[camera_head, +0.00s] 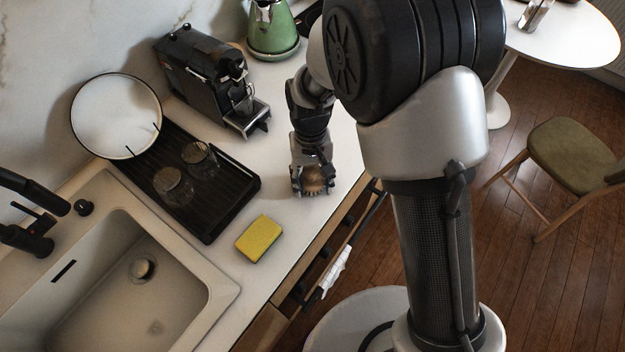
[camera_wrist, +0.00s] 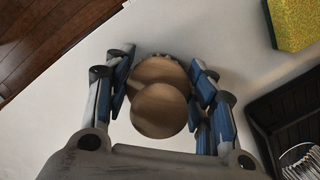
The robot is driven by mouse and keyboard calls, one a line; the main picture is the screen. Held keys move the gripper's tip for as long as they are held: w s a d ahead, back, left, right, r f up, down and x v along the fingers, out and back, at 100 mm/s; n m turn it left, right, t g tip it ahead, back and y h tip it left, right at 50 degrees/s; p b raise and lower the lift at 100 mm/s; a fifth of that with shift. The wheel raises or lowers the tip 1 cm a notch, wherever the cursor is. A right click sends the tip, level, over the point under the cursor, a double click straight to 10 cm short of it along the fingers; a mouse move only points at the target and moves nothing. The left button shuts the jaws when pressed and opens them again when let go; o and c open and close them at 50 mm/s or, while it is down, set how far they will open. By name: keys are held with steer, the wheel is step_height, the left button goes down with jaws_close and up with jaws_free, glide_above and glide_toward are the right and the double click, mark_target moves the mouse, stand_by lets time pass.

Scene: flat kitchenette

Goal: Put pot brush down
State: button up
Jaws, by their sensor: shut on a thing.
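The pot brush (camera_head: 314,180) is a round wooden brush, held by my gripper (camera_head: 311,184) over the white counter (camera_head: 286,207) near its front edge. In the wrist view the brush (camera_wrist: 158,108) shows its round wooden knob and the wider head behind it. The blue-padded fingers of my gripper (camera_wrist: 158,90) are shut on it from both sides. The brush is low, at or very near the counter surface. I cannot tell whether its bristles touch the counter, as its underside is hidden.
A yellow sponge (camera_head: 259,238) lies left of the brush, towards the sink (camera_head: 190,283). A black drying rack (camera_head: 222,205) holds glasses (camera_head: 173,186) and a white plate (camera_head: 115,115). A coffee machine (camera_head: 208,75) and green kettle (camera_head: 272,28) stand behind. Counter around the brush is clear.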

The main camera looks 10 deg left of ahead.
steer(key=o, duration=0.6)
steer(key=shift+f, duration=0.15)
steer(key=shift+c, duration=0.2)
steer(key=o, duration=0.5)
steer(key=shift+c, duration=0.2)
steer(key=r+p, duration=0.1)
steer(key=r, duration=0.3)
steer(key=w+r+p, duration=0.1)
steer(key=r, duration=0.3)
steer(key=r+p, duration=0.1)
steer(key=r, duration=0.3)
steer(key=shift+w+a+r, duration=0.15)
steer(key=shift+w+a, duration=0.15)
steer(key=shift+a, duration=0.05)
